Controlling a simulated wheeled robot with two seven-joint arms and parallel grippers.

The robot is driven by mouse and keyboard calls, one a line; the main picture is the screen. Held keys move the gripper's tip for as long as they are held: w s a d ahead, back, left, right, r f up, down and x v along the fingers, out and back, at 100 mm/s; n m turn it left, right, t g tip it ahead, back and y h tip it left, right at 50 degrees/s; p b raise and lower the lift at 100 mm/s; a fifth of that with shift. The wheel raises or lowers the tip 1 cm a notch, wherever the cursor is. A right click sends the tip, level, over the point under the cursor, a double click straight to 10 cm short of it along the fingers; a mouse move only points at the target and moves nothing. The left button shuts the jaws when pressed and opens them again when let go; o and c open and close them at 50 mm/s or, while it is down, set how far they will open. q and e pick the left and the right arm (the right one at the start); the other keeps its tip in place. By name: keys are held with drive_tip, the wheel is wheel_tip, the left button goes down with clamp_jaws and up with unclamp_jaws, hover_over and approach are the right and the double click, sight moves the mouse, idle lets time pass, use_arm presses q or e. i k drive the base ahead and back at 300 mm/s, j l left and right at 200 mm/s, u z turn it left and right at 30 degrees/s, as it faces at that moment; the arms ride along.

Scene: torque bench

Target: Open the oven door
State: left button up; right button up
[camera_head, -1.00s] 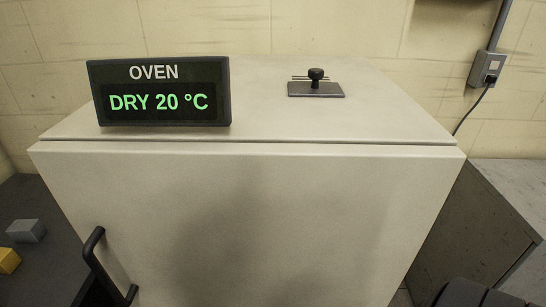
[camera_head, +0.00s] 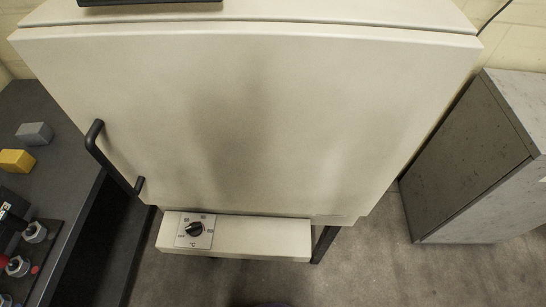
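The oven (camera_head: 270,110) fills the middle of the head view, its large cream front door facing me. The door looks shut, flush against the body. A black bar handle (camera_head: 112,160) stands out from the left side of the door, slanting down to the right. Below the door is a cream panel (camera_head: 265,236) with a black dial (camera_head: 194,229) on a marked plate. Neither of my grippers shows in the view, and nothing is touching the handle.
A dark bench (camera_head: 62,170) stands at the left with a grey block (camera_head: 35,133), a yellow block (camera_head: 16,161) and several fittings on a rack. A grey cabinet (camera_head: 465,155) stands at the right. Floor (camera_head: 390,265) is clear in front.

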sight(306, 118)
drive_tip(key=k+j+u, duration=0.3)
drive_tip(key=u, duration=0.15)
drive_tip(key=k+j+u, duration=0.15)
drive_tip(key=j+u, duration=0.3)
